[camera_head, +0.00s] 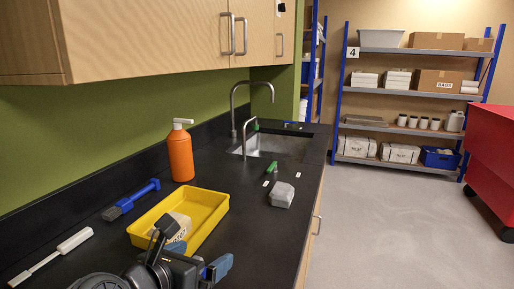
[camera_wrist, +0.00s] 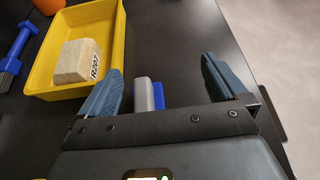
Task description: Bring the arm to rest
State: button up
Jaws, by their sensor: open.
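My gripper (camera_wrist: 158,90) is open, its two blue-grey fingers spread wide with nothing gripped between them. In the head view my gripper (camera_head: 200,262) is low in the picture, over the black counter (camera_head: 265,235) and close in front of the yellow tray (camera_head: 218,222). A beige block marked R207 (camera_wrist: 80,62) lies in the tray. In the wrist view a small blue and grey object (camera_wrist: 150,95) shows beyond the gripper's body, between the fingers; its lower part is hidden.
An orange bottle (camera_head: 181,155), a blue brush (camera_head: 131,200) and a white-handled tool (camera_head: 55,254) stand or lie along the wall side. A grey block (camera_head: 282,194) and a green item (camera_head: 271,167) lie near the sink (camera_head: 270,145). Cabinets (camera_head: 170,35) overhang the counter.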

jog(key=d+h, duration=0.1)
jog(key=d, duration=0.2)
jog(key=d+t+h, duration=0.1)
jog(key=d, duration=0.2)
jog(key=d+n, duration=0.1)
jog(key=d, duration=0.2)
jog(key=shift+w+d+f+t+h, duration=0.25)
jog(key=shift+d+f+t+h, duration=0.05)
jog(key=shift+f+h, duration=0.1)
jog(key=s+d+n+t+h, duration=0.1)
jog(key=s+d+n+t, duration=0.4)
jog(key=d, duration=0.6)
jog(key=s+d+n+t+h, duration=0.1)
jog(key=s+d+n+t, duration=0.1)
jog(key=s+d+n, duration=0.65)
jog(key=s+d+f+n+g+y, duration=0.1)
jog(key=s+n+y, duration=0.3)
jog(key=s+n, duration=0.8)
jog(key=s+d+f+n+g+y, duration=0.2)
jog(key=s+n+g+y, duration=0.2)
jog(key=s+n, duration=0.9)
jog(key=s+y, duration=0.1)
jog(key=s, duration=0.2)
jog(key=shift+d+f+y, duration=0.2)
jog(key=shift+f+y, duration=0.1)
jog(key=shift+f, duration=0.1)
